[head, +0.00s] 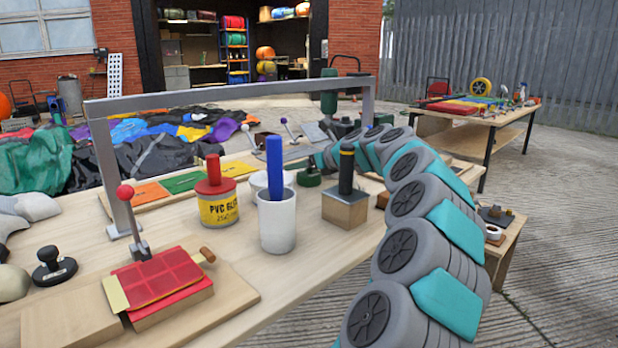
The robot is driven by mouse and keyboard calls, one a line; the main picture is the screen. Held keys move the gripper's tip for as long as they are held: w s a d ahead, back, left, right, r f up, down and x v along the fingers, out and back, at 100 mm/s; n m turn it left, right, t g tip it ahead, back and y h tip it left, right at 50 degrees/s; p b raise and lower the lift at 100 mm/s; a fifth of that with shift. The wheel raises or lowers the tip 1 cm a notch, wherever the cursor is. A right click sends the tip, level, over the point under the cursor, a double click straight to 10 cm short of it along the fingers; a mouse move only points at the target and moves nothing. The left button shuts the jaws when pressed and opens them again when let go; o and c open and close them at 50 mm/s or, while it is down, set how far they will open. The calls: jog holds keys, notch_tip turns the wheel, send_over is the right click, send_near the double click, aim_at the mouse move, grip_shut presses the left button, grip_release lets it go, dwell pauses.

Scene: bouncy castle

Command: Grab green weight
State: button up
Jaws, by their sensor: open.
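A green weight (307,175), a low round disc with a dark knob on top, stands on the wooden table, behind and right of the blue roller in its white cup. My grey and teal arm curves in from the lower right, and its far end with my gripper (322,159) is just above and right of the green weight. The gripper is open and small in the picture. Its fingertips are hard to make out, and I see nothing held in it. I cannot tell how wide the gap to the weight is.
The white cup with the blue roller (277,221), a yellow PVC glue can (218,208) and a wooden block with a dark post (345,208) stand close in front. A grey metal frame (230,94) spans the table. A black knobbed weight (54,267) lies at left.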

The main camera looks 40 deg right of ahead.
jog(key=shift+c, duration=0.3)
grip_shut()
dwell(1.0)
